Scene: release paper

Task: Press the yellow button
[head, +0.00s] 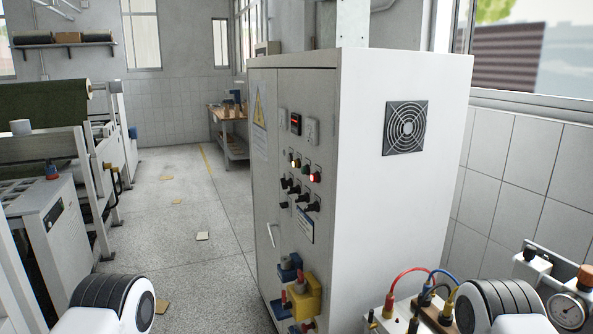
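A tall white control cabinet (405,190) stands in the middle, with its narrow control face turned to the left. On that face is a row of small round lamps or buttons (304,169). Some of them glow orange or whitish, and they are too small for me to tell which one is the yellow button. Black knobs (299,194) sit below the row. A yellow block with a red top (306,298) projects low on the same face; I cannot tell whether it is a button. Parts of both my arms show at the bottom edge, but neither gripper is in view.
Machinery with a green roll (42,104) stands on the left. An open floor aisle (190,225) with a few paper scraps runs between it and the cabinet. A gauge (568,311) and red and blue cables (410,272) are at the bottom right. A workbench (230,132) stands far back.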

